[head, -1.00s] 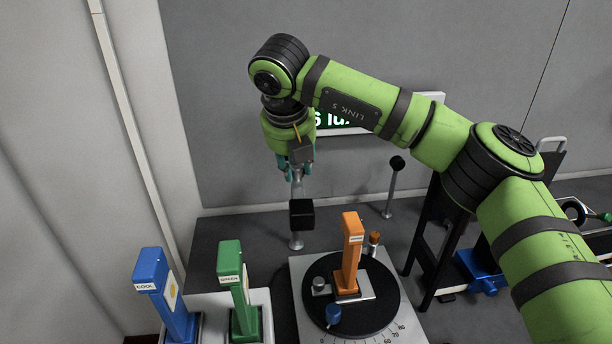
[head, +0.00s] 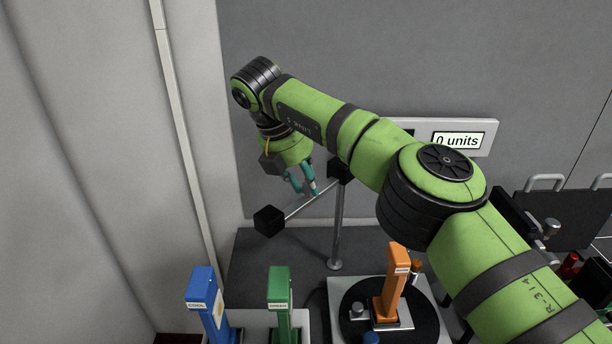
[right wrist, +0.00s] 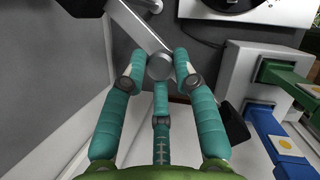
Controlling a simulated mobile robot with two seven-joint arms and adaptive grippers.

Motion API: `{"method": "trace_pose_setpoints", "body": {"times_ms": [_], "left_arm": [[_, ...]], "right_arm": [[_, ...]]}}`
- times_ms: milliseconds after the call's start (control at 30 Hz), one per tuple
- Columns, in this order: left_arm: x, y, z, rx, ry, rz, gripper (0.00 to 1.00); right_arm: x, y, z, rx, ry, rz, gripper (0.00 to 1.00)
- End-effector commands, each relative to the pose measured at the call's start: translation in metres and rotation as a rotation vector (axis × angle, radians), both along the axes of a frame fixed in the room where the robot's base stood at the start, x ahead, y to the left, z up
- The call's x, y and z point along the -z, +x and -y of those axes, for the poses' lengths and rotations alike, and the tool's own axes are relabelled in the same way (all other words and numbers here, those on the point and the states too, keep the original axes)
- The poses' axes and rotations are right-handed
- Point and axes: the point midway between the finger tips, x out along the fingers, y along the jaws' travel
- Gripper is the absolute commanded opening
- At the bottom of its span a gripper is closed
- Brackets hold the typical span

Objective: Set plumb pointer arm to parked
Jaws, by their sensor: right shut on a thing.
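The plumb pointer arm is a thin silver bar (head: 301,207) with a black cube (head: 268,220) at its lower left end. It slants down to the left from a black block (head: 340,170) on an upright silver post (head: 338,225). My right gripper (head: 312,188) is at the bar's upper part. In the right wrist view its teal fingers (right wrist: 160,75) are shut on a round silver knob (right wrist: 160,66) on the bar, and the black cube shows at the right (right wrist: 235,130). My left gripper is not in view.
Blue (head: 203,296), green (head: 280,300) and orange (head: 396,280) upright blocks stand below; the orange one is on a black turntable (head: 355,300). A wall display (head: 458,140) reads "0 units". My right arm crosses the view. The grey wall is close behind.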

Motion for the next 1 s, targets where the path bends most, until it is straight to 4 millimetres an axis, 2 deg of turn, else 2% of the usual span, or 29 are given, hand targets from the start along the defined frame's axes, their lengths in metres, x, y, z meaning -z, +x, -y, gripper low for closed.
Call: {"method": "trace_pose_setpoints", "body": {"times_ms": [533, 567, 600, 1000], "left_arm": [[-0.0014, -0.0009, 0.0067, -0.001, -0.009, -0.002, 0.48], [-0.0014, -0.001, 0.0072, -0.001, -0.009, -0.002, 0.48], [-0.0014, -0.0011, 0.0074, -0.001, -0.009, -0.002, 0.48], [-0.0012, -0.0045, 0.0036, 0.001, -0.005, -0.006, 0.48]], "right_arm": [[0.0001, 0.0016, 0.0023, 0.027, -0.004, 0.004, 0.0], [0.0001, 0.0016, 0.0024, 0.027, -0.003, 0.003, 0.37], [0.0001, 0.0016, 0.0023, 0.027, -0.003, 0.003, 0.5], [0.0004, 0.0008, 0.0006, 0.024, -0.001, 0.001, 0.5]]}}
